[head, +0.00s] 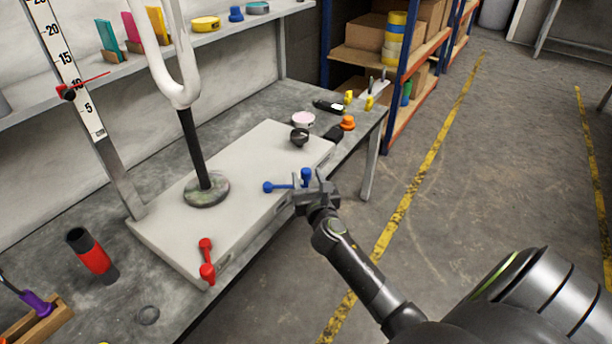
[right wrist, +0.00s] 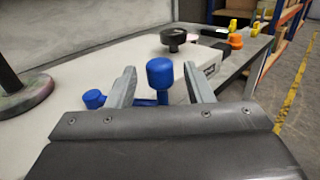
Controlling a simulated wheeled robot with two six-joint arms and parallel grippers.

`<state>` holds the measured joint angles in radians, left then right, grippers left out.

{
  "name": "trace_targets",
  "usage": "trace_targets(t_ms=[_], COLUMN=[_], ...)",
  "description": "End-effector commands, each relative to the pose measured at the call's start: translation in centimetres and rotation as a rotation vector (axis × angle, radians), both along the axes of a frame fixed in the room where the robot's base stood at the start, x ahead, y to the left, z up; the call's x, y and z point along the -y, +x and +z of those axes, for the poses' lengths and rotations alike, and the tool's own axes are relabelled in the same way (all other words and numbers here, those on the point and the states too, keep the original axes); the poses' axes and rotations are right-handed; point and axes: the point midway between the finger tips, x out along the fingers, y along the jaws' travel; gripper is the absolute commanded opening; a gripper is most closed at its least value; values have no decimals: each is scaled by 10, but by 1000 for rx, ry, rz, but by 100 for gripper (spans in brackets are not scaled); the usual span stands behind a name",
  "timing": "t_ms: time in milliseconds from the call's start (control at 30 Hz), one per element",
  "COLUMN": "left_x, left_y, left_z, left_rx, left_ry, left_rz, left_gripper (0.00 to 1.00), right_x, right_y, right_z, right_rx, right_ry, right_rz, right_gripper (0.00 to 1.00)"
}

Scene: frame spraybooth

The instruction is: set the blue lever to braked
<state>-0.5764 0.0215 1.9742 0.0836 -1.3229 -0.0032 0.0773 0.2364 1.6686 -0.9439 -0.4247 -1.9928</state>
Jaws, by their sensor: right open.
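The blue lever (head: 283,187) is on the right edge of a pale base block, with one round knob at the left end of its bar and a taller knob at the right end. In the right wrist view the taller blue knob (right wrist: 160,76) stands between my two fingers, with gaps on both sides. My right gripper (head: 314,185) is open around or just in front of that knob and not clamped on it. The lower blue knob (right wrist: 94,98) shows left of the fingers. No braked marking is readable. My left gripper is not in view.
A red lever (head: 206,260) is on the block's near corner. A white forked frame stand (head: 183,75) rises from the block (head: 245,160). A dark knob (head: 299,136), a pink-topped tub (head: 304,119) and an orange knob (head: 347,122) lie beyond. The floor at right is clear.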

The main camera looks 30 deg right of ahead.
Motion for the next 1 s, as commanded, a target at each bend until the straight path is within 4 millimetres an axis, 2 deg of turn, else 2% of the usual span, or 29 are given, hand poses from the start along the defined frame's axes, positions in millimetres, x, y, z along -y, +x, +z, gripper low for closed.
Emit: trace_targets(t_ms=[200,533,900,1000], left_x=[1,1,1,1], left_y=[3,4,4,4], left_z=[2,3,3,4], left_rx=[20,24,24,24], left_ry=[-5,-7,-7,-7], left_rz=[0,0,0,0], left_gripper=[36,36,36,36], right_x=[7,8,7,7], right_y=[18,21,20,20], right_z=[-1,0,0,0], right_rx=[0,-1,-1,-1], right_ry=[1,1,1,1], right_rz=[0,0,0,0], right_gripper=[47,47,0,0])
